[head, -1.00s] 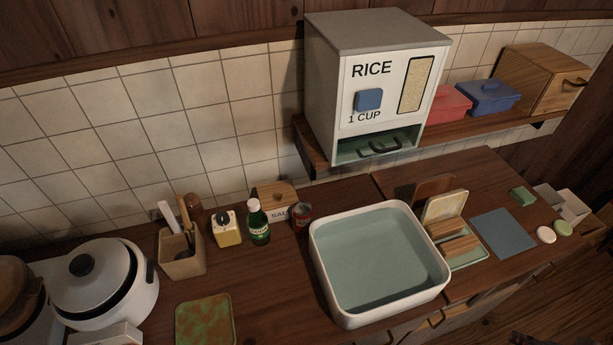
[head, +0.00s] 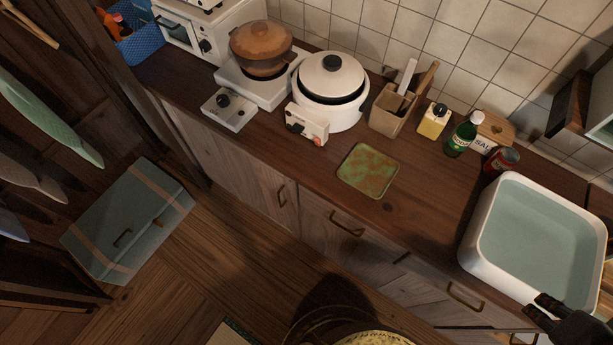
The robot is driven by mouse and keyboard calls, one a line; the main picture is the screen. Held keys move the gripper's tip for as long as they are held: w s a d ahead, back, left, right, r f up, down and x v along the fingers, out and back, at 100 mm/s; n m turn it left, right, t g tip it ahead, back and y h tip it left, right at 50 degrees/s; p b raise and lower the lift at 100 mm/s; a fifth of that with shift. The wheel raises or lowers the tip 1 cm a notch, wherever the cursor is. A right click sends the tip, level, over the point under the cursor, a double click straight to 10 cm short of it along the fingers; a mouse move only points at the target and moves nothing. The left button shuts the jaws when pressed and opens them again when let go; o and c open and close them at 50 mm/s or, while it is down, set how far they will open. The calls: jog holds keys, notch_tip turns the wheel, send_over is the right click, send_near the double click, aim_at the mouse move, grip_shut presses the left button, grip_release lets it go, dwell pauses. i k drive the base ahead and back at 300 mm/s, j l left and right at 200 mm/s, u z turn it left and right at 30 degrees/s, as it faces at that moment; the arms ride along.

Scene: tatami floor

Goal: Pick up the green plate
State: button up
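A square green plate with brown mottling (head: 368,171) lies flat on the wooden counter, near its front edge, in the head view. It stands in front of the white rice cooker and left of the basin. Nothing lies on it. My gripper (head: 538,308) shows at the lower right corner, dark, in front of the basin's near rim and well to the right of the plate. Its two fingertips are apart with nothing between them.
A white-rimmed basin (head: 475,246) stands at the right. A rice cooker (head: 330,85), a utensil holder (head: 391,112), a yellow bottle (head: 434,122), a green bottle (head: 462,136) and a red can (head: 502,160) line the back. Counter between plate and basin is clear.

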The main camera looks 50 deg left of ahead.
aim_at(369, 171)
jog(key=k+l+u, duration=0.1)
jog(key=u, duration=1.5)
jog(key=z, duration=1.45)
jog(key=u, duration=1.45)
jog(key=j+z, duration=0.2)
jog(key=z, duration=0.25)
jog(key=i+j+z, duration=0.1)
jog(key=j+z, duration=0.15)
jog(key=z, duration=0.2)
jog(key=j+z, duration=0.2)
jog(key=z, duration=0.25)
jog(key=j+z, duration=0.2)
jog(key=z, duration=0.25)
jog(key=k+j+z, duration=0.1)
jog(key=j, duration=0.35)
jog(key=k+j+z, duration=0.15)
jog(key=k+j, duration=0.15)
jog(key=j, duration=0.15)
jog(key=k+j+z, duration=0.1)
jog(key=k+j, duration=0.15)
jog(key=j, duration=0.2)
